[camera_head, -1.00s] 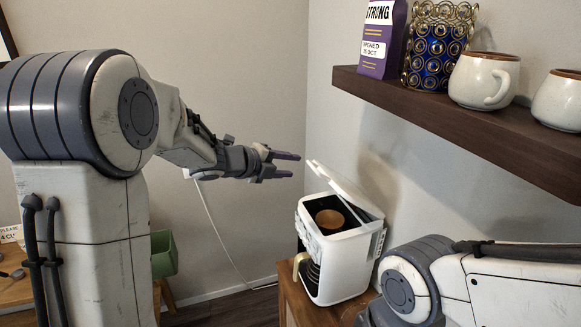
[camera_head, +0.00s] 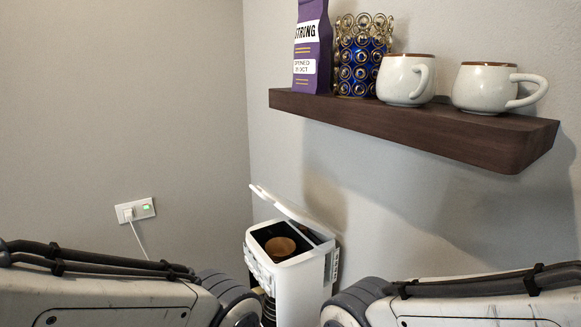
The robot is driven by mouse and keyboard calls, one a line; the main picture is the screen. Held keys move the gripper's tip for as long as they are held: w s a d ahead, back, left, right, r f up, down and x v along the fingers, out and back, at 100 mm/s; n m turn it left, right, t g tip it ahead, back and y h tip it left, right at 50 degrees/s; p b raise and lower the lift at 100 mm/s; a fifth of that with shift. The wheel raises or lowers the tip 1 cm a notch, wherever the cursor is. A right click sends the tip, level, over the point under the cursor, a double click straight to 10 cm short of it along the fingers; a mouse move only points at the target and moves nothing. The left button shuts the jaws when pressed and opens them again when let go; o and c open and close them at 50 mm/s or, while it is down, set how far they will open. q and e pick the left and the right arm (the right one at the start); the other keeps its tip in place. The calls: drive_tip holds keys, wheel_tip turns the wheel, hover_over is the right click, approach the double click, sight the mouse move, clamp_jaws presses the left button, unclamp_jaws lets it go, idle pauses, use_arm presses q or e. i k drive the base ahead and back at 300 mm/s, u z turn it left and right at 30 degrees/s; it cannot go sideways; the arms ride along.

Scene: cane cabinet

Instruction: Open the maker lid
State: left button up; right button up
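The white coffee maker (camera_head: 304,287) stands low in the middle of the head view, between my two arms. Its lid (camera_head: 290,213) is raised and tilted up, hinged toward the wall side. The dark top opening shows a round brown filter or coffee bed (camera_head: 280,248). The lower part of the maker is cut off by the frame's bottom edge. Only upper links of my left and right arms show in the bottom corners. Both grippers are out of view, and neither arm is seen touching the lid.
A dark wooden shelf (camera_head: 420,128) on the wall holds a purple coffee bag (camera_head: 312,50), a blue and gold jar (camera_head: 361,65), and two cream mugs (camera_head: 405,80), (camera_head: 484,88). A wall socket (camera_head: 136,210) with a plugged cord is at left.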

sight(296, 212)
drive_tip(key=u, duration=0.1)
drive_tip(key=k, duration=0.9)
drive_tip(key=z, duration=0.8)
drive_tip(key=i, duration=0.9)
drive_tip(key=u, duration=1.15)
